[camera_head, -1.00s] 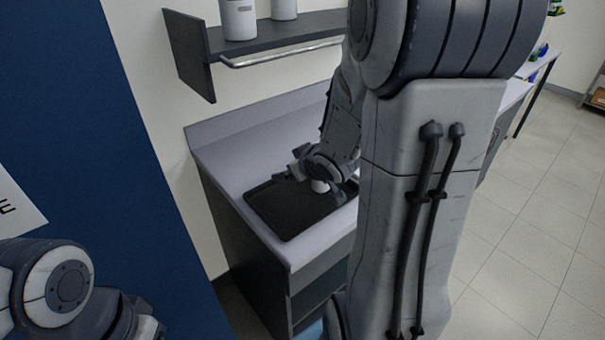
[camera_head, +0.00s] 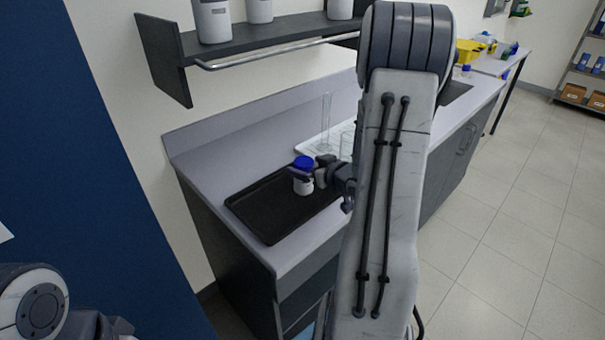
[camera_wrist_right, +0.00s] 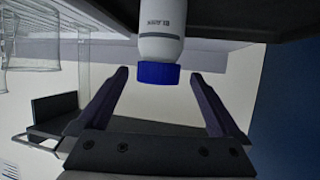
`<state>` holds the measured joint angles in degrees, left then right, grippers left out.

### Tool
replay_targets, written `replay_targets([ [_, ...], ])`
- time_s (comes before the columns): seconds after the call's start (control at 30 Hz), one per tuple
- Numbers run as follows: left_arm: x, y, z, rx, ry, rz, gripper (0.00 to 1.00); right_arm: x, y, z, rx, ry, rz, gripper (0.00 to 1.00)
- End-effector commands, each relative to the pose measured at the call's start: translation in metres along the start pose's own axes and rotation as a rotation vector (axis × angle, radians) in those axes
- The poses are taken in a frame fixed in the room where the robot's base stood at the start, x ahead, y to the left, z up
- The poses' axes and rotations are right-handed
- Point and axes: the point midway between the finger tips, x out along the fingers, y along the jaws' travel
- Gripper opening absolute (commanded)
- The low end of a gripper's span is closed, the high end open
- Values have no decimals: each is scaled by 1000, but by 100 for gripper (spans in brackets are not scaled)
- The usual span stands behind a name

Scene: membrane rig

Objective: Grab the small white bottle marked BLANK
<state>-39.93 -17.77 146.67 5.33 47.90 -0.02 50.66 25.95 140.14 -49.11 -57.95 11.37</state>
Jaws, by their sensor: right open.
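A small white bottle (camera_head: 303,188) with a blue cap stands upright on a black tray (camera_head: 262,232) on the counter. In the wrist view the blue cap shows between the two fingertips of the right gripper (camera_wrist_right: 160,75), with a gap on each side. My left arm shows only at the lower left; its gripper is not in view.
A white tray (camera_head: 309,148) with clear glassware, including a tall cylinder (camera_head: 326,118), stands just behind the black tray. A shelf (camera_head: 270,36) with a rail and white containers hangs above. A blue panel (camera_head: 95,160) stands at left.

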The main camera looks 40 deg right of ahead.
Motion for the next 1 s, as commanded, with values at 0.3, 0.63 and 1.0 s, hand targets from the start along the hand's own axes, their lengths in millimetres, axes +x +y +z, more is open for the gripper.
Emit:
replay_targets([
  [0.3, -9, 1, 0, 0, 0, 0, 50, 40, 1, 0, -1, -3, -3, 100],
  [0.63, -10, 1, 0, 0, 0, 0, 50, 54, 2, 1, -1, -1, 2, 100],
  [1.0, -10, 1, 0, 0, 0, 0, 50, 53, 2, 0, -1, 0, 1, 3],
])
